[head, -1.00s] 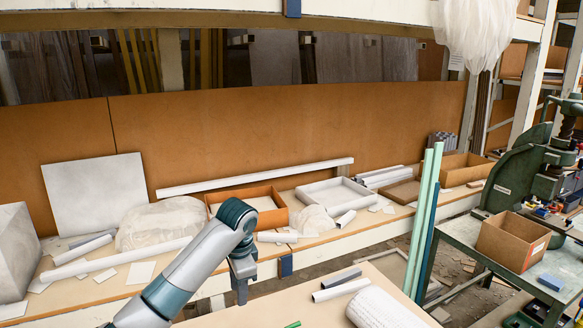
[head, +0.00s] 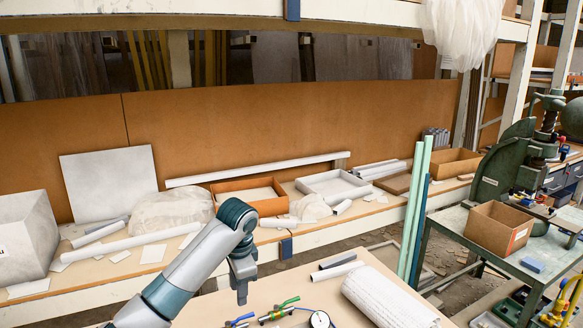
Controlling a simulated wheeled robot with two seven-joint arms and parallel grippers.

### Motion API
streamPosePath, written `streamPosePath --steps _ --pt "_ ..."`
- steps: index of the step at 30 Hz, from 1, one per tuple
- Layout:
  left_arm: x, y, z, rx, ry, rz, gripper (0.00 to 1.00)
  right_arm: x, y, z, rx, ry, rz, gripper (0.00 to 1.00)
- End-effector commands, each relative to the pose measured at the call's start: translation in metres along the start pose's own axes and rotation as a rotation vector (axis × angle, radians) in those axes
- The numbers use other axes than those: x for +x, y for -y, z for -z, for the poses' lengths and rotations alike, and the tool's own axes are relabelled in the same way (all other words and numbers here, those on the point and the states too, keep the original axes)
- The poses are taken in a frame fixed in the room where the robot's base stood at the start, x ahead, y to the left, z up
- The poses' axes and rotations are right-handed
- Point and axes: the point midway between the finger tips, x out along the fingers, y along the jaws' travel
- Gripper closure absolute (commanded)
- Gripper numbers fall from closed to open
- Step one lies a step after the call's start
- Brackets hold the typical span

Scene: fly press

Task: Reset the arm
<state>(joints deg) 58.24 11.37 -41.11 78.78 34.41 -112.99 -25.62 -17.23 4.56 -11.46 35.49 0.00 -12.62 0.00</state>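My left gripper (head: 242,292) hangs down from my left arm in the lower middle of the head view. It is above the left part of the near table (head: 262,292). Its fingers are seen edge-on, so I cannot tell whether it is open or shut, and nothing shows hanging from it. My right gripper is out of view. The green fly press (head: 505,165) stands on a metal bench at the right, with its screw column and a round weight at the far right edge.
A white roll (head: 385,300), grey tubes (head: 337,266), a gauge (head: 320,320) and coloured fittings lie on the near table. A cardboard box (head: 497,228) and a blue block (head: 532,264) sit on the press bench. Upright green tubes (head: 416,205) stand between. The back shelf holds trays and long tubes.

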Motion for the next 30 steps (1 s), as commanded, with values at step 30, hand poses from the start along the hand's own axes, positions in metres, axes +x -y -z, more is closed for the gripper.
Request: streamPosePath --steps 30 --pt "0.118 -0.137 -0.021 -0.153 -0.152 -0.084 0.69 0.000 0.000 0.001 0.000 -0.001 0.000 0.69"
